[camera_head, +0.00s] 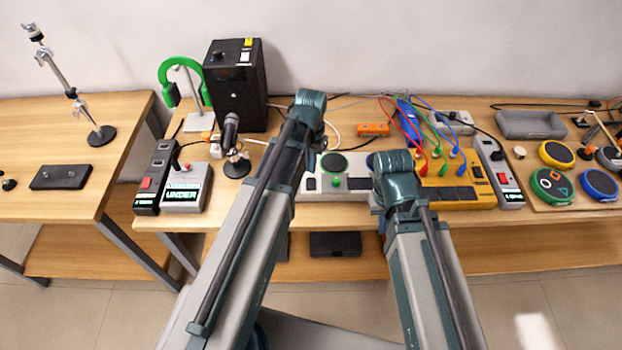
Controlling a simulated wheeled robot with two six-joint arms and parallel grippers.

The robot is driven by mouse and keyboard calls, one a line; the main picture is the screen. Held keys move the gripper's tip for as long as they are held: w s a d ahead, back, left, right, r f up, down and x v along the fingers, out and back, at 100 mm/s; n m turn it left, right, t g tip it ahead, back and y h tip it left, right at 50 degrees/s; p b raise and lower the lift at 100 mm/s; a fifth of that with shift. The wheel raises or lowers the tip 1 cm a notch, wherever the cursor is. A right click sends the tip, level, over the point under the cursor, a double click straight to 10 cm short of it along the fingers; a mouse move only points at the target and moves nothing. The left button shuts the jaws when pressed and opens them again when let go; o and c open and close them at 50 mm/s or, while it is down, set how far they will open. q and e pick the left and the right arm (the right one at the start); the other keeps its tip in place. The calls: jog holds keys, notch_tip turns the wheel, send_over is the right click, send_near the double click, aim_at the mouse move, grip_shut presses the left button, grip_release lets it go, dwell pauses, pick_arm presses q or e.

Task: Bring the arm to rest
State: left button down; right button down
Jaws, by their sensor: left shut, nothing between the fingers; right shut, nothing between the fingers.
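My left arm (252,215) reaches up from the bottom of the head view, leaning right, with its teal end joint (308,104) over the back half of the table. My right arm (427,262) comes up from the lower right and ends at a teal joint (397,180) over the table's middle. The two arms are apart. No fingers of either gripper show; they are out of view or hidden behind the arm links.
A wooden table (560,226) carries a black speaker box (236,92), green headphones on a stand (186,84), a small microphone (236,150), a white pad panel (340,186), a yellow panel (455,190), a grey tray (530,124) and round pads (552,186). A second table (60,140) stands left.

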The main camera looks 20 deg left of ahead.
pick_arm(q)
jog(key=shift+f, duration=0.1)
jog(key=s+d+m+y, duration=0.1)
jog(key=s+d, duration=0.9)
jog(key=s, duration=0.4)
jog(key=shift+s+d, duration=0.15)
jog(key=shift+d, duration=0.1)
